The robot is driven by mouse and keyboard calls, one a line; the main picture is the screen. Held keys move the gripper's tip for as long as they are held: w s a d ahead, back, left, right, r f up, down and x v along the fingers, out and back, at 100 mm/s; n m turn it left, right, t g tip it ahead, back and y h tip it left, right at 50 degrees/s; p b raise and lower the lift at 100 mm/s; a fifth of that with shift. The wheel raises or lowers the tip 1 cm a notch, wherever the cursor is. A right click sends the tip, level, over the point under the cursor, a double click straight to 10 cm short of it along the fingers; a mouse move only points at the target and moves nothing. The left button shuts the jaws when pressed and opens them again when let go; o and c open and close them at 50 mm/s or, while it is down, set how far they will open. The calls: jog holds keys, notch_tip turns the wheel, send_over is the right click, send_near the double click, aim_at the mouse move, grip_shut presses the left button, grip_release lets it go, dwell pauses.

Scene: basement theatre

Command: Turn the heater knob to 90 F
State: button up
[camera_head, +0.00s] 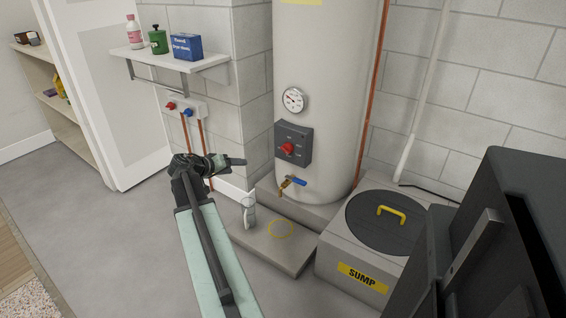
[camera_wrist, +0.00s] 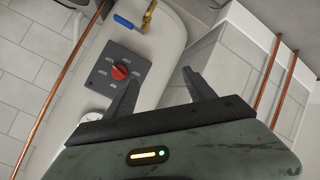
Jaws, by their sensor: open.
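The heater (camera_head: 325,60) is a tall cream tank with a dark control panel (camera_head: 305,133) low on its front. A red knob (camera_head: 287,148) sits on this panel. The wrist view also shows the red knob (camera_wrist: 120,72) with small markings around it, too small to read. My gripper (camera_head: 232,163) is in front of the tank, left of the panel and apart from the knob. In the wrist view my open gripper (camera_wrist: 160,73) holds nothing. The knob appears just left of its left finger.
A round gauge (camera_head: 293,99) is above the panel; a blue-handled brass valve (camera_head: 292,183) is below. A sump box (camera_head: 340,262) stands right of the tank. A shelf (camera_head: 180,62) with bottles and a box hangs at left. A pale bottle-like object (camera_head: 249,214) stands on the low slab (camera_head: 285,257).

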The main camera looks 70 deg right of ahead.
aim_at(283, 149)
jog(key=s+d+b, duration=0.1)
jog(key=s+d, duration=0.3)
jog(key=d, duration=0.1)
jog(key=s+d+m+g+h+b, duration=0.1)
jog(key=s+d, duration=0.3)
jog(key=d, duration=0.2)
jog(key=s+d+m+g+h+b, duration=0.1)
jog(key=s+d, duration=0.4)
jog(key=d, duration=0.1)
jog(key=shift+r, duration=0.1)
jog(key=c, duration=1.4)
